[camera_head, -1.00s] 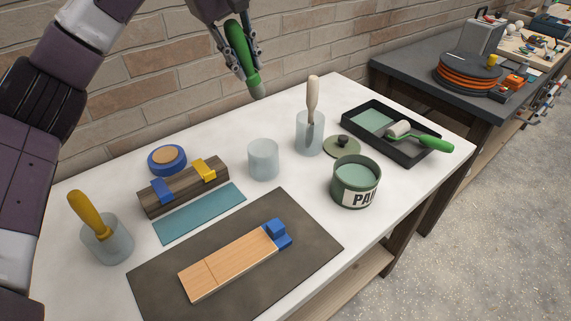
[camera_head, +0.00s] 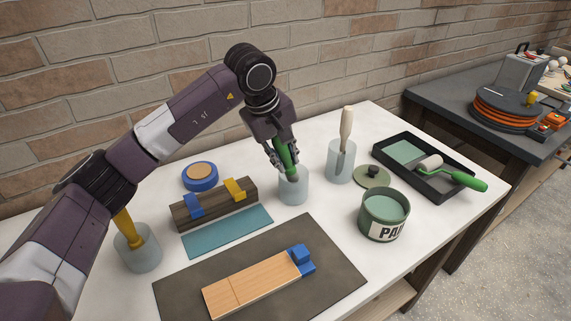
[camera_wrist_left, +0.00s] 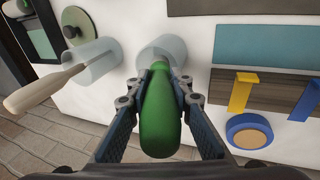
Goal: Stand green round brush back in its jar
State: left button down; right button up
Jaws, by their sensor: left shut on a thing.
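The green round brush (camera_head: 287,158) is held in my left gripper (camera_head: 283,165), which is shut on its handle. The brush is slightly tilted, and its lower end is at or inside the mouth of the middle frosted jar (camera_head: 293,190). In the left wrist view the green handle (camera_wrist_left: 160,115) lies between the fingers (camera_wrist_left: 160,90), with the jar (camera_wrist_left: 165,50) just beyond it. How deep the lower end sits is hidden by the gripper and the frosted wall. My right gripper is not in view.
A jar with a beige-handled tool (camera_head: 341,160) stands close to the right. A jar with a yellow-handled brush (camera_head: 138,248) is at left. A wooden block with clamps (camera_head: 214,205), blue tape roll (camera_head: 199,176), paint can (camera_head: 383,215) and roller tray (camera_head: 425,168) surround it.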

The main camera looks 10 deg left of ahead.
pick_arm(q)
notch_tip(320, 180, down, 2)
jog(key=shift+f, duration=0.15)
jog(key=shift+f+b, duration=0.5)
jog(key=shift+f, duration=0.15)
jog(key=c, duration=2.1)
grip_release()
jog(key=shift+s, duration=0.1)
jog(key=o, duration=0.4)
jog(key=shift+c, duration=0.2)
jog(key=shift+r, duration=0.1)
